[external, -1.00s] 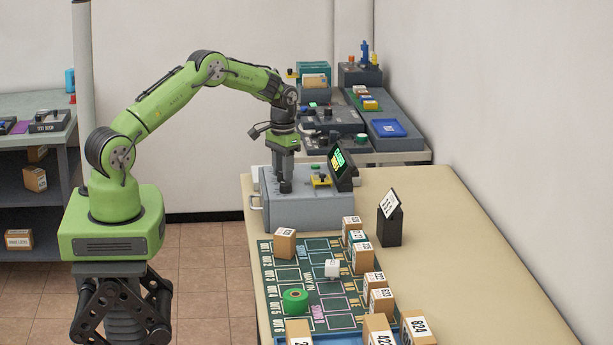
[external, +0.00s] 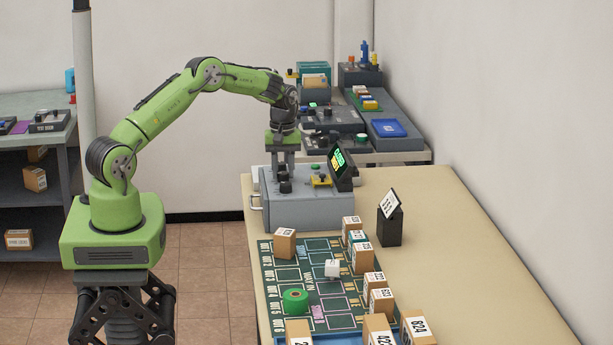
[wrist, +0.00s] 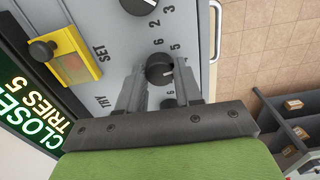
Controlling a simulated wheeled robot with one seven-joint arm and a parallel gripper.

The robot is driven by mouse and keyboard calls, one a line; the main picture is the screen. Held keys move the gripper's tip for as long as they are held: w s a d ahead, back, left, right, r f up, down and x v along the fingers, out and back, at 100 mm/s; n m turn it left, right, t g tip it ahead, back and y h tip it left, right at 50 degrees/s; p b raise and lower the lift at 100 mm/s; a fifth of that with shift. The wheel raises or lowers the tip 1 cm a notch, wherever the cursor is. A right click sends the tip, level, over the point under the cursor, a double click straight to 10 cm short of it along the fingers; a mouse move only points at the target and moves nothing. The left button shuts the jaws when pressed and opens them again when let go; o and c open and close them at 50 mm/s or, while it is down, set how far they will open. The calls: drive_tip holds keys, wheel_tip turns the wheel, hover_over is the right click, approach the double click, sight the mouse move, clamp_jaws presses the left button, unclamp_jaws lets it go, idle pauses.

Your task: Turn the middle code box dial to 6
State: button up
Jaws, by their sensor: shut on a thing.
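The grey code box (external: 310,208) stands on the table in the external view. In the wrist view its middle dial (wrist: 159,70) is a dark round knob between my fingertips, with numerals 6 and 5 printed above it. A small light mark shows on the knob's right side; which number it points at I cannot tell. My gripper (wrist: 159,76) is shut on this dial from above; it also shows in the external view (external: 283,178). Another dial (wrist: 138,5) shows at the wrist view's top edge. A third dial (wrist: 168,103) is partly hidden by my gripper.
A black sign stand (external: 390,225), a green mat (external: 285,262) and several small cartons occupy the table nearby.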

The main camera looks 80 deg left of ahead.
sight(283, 173)
drive_tip(key=n+b, duration=0.2)
drive_tip(key=n, duration=0.4)
drive_tip(key=n+b, duration=0.2)
drive_tip(key=n, duration=0.4)
drive_tip(key=shift+r+n, duration=0.1)
drive_tip(key=shift+n, duration=0.3)
idle(0.3)
drive_tip(key=o, duration=1)
drive_tip(key=shift+o, duration=0.2)
wheel_tip(283, 173, up, 16)
drive_tip(key=p, duration=0.6)
